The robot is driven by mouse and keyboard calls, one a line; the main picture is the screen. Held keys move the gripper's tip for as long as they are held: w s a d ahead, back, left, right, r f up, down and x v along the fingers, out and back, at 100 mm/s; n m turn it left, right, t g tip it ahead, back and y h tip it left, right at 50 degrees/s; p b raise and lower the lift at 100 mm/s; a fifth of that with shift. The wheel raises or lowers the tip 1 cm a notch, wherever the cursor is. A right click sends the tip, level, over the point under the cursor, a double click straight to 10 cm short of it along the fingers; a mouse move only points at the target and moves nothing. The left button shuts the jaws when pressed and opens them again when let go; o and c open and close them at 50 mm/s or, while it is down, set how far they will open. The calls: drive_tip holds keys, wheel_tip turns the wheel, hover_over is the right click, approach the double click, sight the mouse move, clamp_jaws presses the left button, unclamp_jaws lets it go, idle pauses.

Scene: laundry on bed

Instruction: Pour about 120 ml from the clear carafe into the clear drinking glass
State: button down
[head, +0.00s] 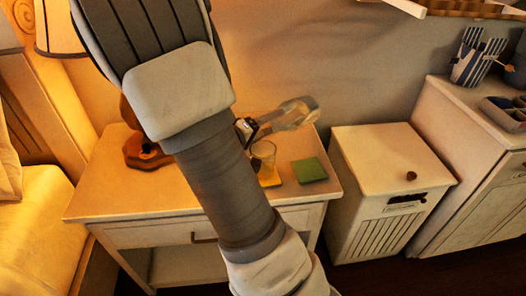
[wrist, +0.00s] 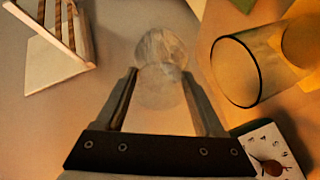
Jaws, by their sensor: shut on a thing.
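The clear carafe (head: 293,114) is tilted far over, nearly lying on its side, in the air above the nightstand. My gripper (head: 246,129) is shut on it at its left part in the head view. In the wrist view the carafe (wrist: 162,62) shows between the two fingers of my gripper (wrist: 164,88). The clear drinking glass (head: 263,153) stands upright on the nightstand, just below the gripper and carafe. It also shows in the wrist view (wrist: 238,68), right of the fingers and apart from them. I cannot tell the liquid level in either vessel.
The glass is at a yellow coaster (head: 269,178); a green coaster (head: 310,170) lies to its right on the nightstand (head: 110,195). A lamp base (head: 146,154) stands left, partly behind my arm. A white hamper (head: 383,160) stands right of the nightstand.

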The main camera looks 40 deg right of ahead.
drive_tip(key=shift+a+h+b, duration=0.15)
drive_tip(key=shift+h+b, duration=0.35)
drive_tip(key=shift+b, duration=0.45)
drive_tip(key=shift+s+r, duration=0.15)
drive_tip(key=shift+d+b, duration=0.3)
drive_tip(key=shift+d, duration=0.3)
drive_tip(key=shift+h+b, duration=0.6)
drive_tip(key=shift+b, duration=0.5)
idle(0.6)
drive_tip(key=shift+d, duration=0.15)
drive_tip(key=shift+r, duration=0.1)
